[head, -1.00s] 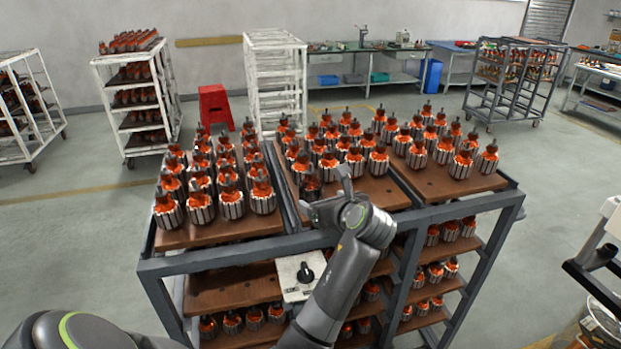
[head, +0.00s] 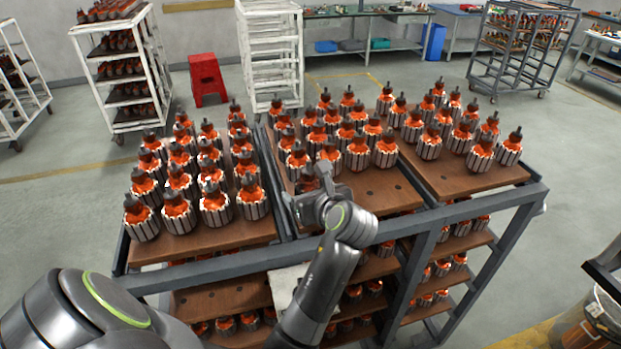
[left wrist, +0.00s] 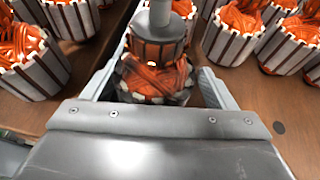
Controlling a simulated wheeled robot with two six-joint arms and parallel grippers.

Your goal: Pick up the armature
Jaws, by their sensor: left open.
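Many armatures with orange windings, pale slotted cores and dark tops stand upright in rows on the brown boards of a grey rack. One armature (left wrist: 155,75) stands at the near left of the middle board; it also shows in the head view (head: 307,182), partly hidden by my gripper. My left gripper (head: 322,180) is at this armature. In the left wrist view my left gripper (left wrist: 157,88) is open, with one finger on each side of the armature. The armature's lower part is hidden behind the gripper body. My right gripper is not in view.
Neighbouring armatures (left wrist: 30,60) stand close on the left and others (left wrist: 295,45) on the right. The grey rack frame (head: 450,208) runs along the near edge. The front of the middle board (head: 385,190) is bare. A red stool (head: 207,80) stands behind.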

